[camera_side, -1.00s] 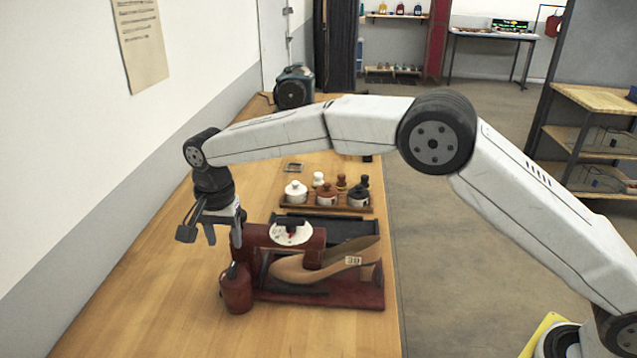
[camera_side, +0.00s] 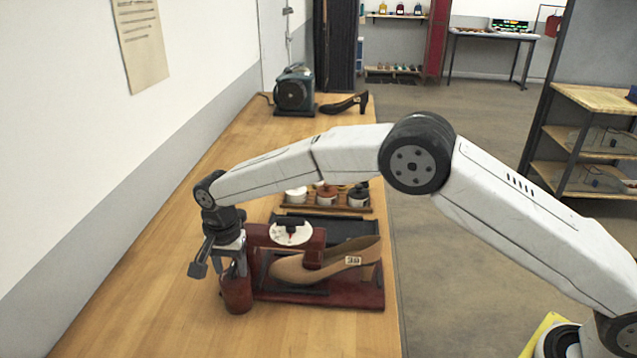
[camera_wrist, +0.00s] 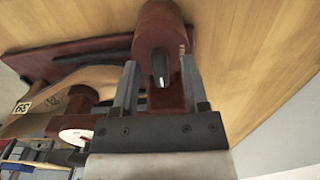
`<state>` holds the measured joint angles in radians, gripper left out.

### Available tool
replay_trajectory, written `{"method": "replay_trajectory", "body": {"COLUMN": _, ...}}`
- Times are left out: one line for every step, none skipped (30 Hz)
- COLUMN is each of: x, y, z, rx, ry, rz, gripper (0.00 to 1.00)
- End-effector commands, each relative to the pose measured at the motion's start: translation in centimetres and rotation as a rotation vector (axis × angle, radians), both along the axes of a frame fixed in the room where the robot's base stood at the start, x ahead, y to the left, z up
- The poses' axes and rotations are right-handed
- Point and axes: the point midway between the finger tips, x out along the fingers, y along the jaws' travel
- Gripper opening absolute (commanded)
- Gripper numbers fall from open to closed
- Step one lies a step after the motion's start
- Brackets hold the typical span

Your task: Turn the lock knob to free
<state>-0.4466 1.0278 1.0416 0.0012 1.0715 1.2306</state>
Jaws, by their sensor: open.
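A dark red rounded part (camera_side: 237,295) stands at the device's near left end. My gripper (camera_side: 220,268) is open above it. In the wrist view, the fingers (camera_wrist: 158,64) lie either side of this part and its grey ridge (camera_wrist: 160,68); contact cannot be told. Which one is the lock knob is unclear.
Behind the device are a dark tray (camera_side: 345,228) and a wooden rack (camera_side: 325,208) of small jars, partly behind my arm. A black shoe (camera_side: 345,103) and a teal machine (camera_side: 294,90) stand at the far end. The bench left of the device is clear.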

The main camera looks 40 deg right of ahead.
Motion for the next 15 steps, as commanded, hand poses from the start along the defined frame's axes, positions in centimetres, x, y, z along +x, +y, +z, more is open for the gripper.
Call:
{"method": "replay_trajectory", "body": {"x": -0.01, "y": -0.01, "z": -0.11, "rx": 0.000, "ry": 0.000, "rz": 0.000, "gripper": 0.57}}
{"method": "replay_trajectory", "body": {"x": -0.01, "y": -0.01, "z": -0.13, "rx": 0.000, "ry": 0.000, "rz": 0.000, "gripper": 0.57}}
{"method": "replay_trajectory", "body": {"x": -0.01, "y": -0.01, "z": -0.14, "rx": 0.000, "ry": 0.000, "rz": 0.000, "gripper": 0.57}}
{"method": "replay_trajectory", "body": {"x": -0.01, "y": -0.01, "z": -0.14, "rx": 0.000, "ry": 0.000, "rz": 0.000, "gripper": 0.57}}
{"method": "replay_trajectory", "body": {"x": -0.01, "y": -0.01, "z": -0.13, "rx": 0.000, "ry": 0.000, "rz": 0.000, "gripper": 0.57}}
{"method": "replay_trajectory", "body": {"x": -0.01, "y": -0.01, "z": -0.13, "rx": 0.000, "ry": 0.000, "rz": 0.000, "gripper": 0.57}}
{"method": "replay_trajectory", "body": {"x": -0.01, "y": -0.01, "z": -0.12, "rx": 0.000, "ry": 0.000, "rz": 0.000, "gripper": 0.57}}
{"method": "replay_trajectory", "body": {"x": -0.01, "y": -0.01, "z": -0.12, "rx": 0.000, "ry": 0.000, "rz": 0.000, "gripper": 0.54}}
{"method": "replay_trajectory", "body": {"x": -0.01, "y": -0.01, "z": -0.11, "rx": 0.000, "ry": 0.000, "rz": 0.000, "gripper": 0.41}}
{"method": "replay_trajectory", "body": {"x": -0.01, "y": -0.01, "z": -0.11, "rx": 0.000, "ry": 0.000, "rz": 0.000, "gripper": 0.32}}
{"method": "replay_trajectory", "body": {"x": -0.01, "y": -0.01, "z": -0.11, "rx": 0.000, "ry": 0.000, "rz": 0.000, "gripper": 0.22}}
{"method": "replay_trajectory", "body": {"x": -0.01, "y": -0.01, "z": -0.10, "rx": 0.000, "ry": 0.000, "rz": 0.000, "gripper": 0.10}}
{"method": "replay_trajectory", "body": {"x": -0.01, "y": -0.01, "z": -0.10, "rx": 0.000, "ry": 0.000, "rz": 0.000, "gripper": 0.00}}
{"method": "replay_trajectory", "body": {"x": -0.01, "y": -0.01, "z": -0.10, "rx": 0.000, "ry": 0.000, "rz": 0.000, "gripper": 0.00}}
{"method": "replay_trajectory", "body": {"x": -0.01, "y": -0.01, "z": -0.09, "rx": 0.000, "ry": 0.000, "rz": 0.000, "gripper": 0.00}}
